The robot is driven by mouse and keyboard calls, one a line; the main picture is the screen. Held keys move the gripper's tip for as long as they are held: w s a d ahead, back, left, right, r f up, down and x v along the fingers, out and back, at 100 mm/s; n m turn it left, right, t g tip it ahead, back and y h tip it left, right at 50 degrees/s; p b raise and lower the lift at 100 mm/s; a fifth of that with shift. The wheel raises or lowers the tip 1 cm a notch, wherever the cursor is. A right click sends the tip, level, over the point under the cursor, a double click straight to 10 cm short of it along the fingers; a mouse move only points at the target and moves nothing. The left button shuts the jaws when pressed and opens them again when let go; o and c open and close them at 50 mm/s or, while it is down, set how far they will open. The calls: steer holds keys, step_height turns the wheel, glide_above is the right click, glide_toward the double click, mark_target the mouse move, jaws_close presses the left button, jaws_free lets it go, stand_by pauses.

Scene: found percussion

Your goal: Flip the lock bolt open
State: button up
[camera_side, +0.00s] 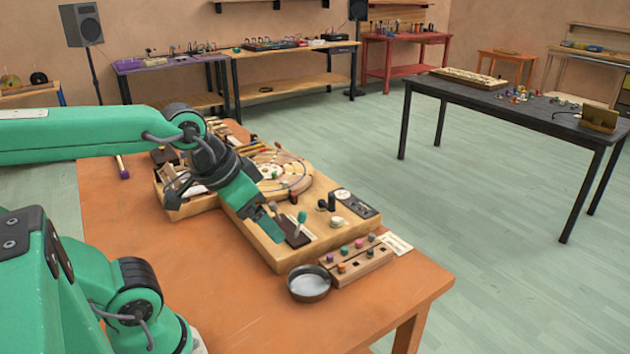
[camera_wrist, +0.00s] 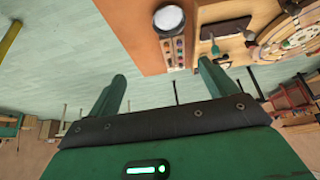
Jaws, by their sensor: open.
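A wooden board (camera_side: 262,245) lies on the orange table. Near its front end is a dark brown plate (camera_side: 292,236) with a small upright lever topped by a green knob (camera_side: 301,217); I take this for the lock bolt, but cannot be sure. In the wrist view the green knob (camera_wrist: 215,49) shows beyond my right finger. My gripper (camera_side: 268,224) hangs over the board just left of the plate. In the wrist view my gripper (camera_wrist: 163,88) has its two green fingers wide apart with nothing between them. Whether a finger touches the lever I cannot tell.
A small metal bowl (camera_side: 309,284) and a wooden block with coloured knobs (camera_side: 357,258) stand at the board's front end. The table's front left is clear.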

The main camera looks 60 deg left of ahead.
steer(key=shift+w+a+r, duration=0.15)
steer(key=shift+w+a, duration=0.2)
steer(key=shift+w, duration=0.1)
steer(key=c, duration=1.1)
steer(key=shift+w+a+r+n, duration=0.2)
steer(key=shift+w+a+n, duration=0.1)
steer(key=shift+w+a, duration=0.35)
jaws_close()
steer(key=w+a+n+g+y, duration=0.1)
steer(key=w+a+n, duration=0.1)
steer(key=w+a, duration=0.4)
steer(key=w+a+n+y, duration=0.1)
steer(key=w+a, duration=0.3)
steer(key=a, duration=0.4)
steer(key=a+f+n+g, duration=0.1)
steer(key=a+f, duration=0.2)
steer(key=a, duration=0.6)
steer(key=w+a+f+n, duration=0.1)
steer(key=a+f, duration=0.3)
steer(key=a, duration=0.6)
steer(key=shift+f+n+g+y, duration=0.15)
steer(key=shift+n+g+y, duration=0.2)
steer(key=shift+n, duration=0.25)
